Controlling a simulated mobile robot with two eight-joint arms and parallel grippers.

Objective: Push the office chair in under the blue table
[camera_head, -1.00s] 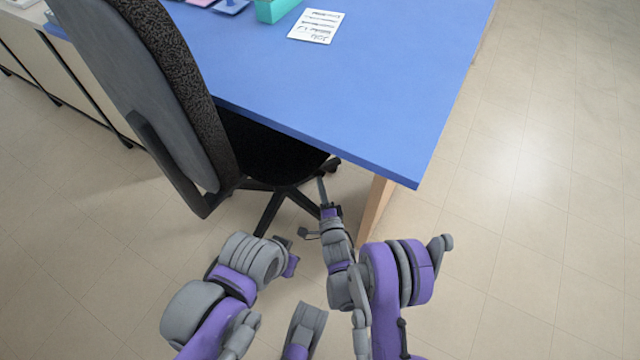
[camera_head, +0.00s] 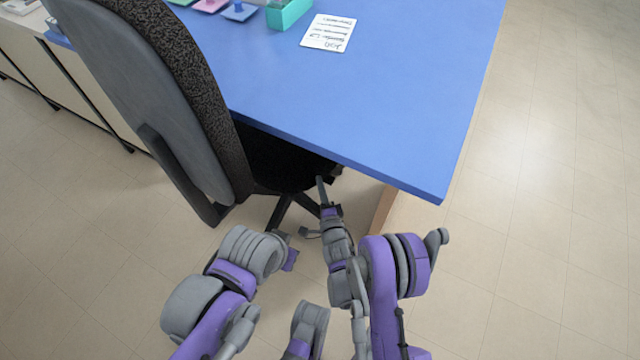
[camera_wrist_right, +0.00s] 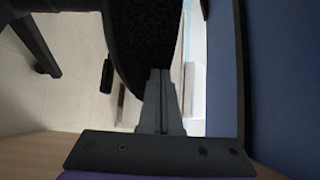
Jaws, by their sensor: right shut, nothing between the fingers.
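The office chair (camera_head: 165,95) has a grey and black backrest, which stands at the left in front of the blue table (camera_head: 390,110). Its black seat (camera_head: 275,165) is partly under the tabletop's near edge. My right gripper (camera_head: 321,182) is shut and empty, with its tip at the seat's edge below the tabletop. In the right wrist view the shut fingers (camera_wrist_right: 160,75) point at the dark seat (camera_wrist_right: 143,40); I cannot tell whether they touch it. My left arm is folded at the lower left; its gripper is not discernible.
A white written card (camera_head: 328,32), a teal box (camera_head: 288,12) and small coloured pieces (camera_head: 238,11) lie on the table. A wooden table leg (camera_head: 383,208) stands right of my right gripper. Pale cabinets (camera_head: 85,75) are at the left. Floor at the right is clear.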

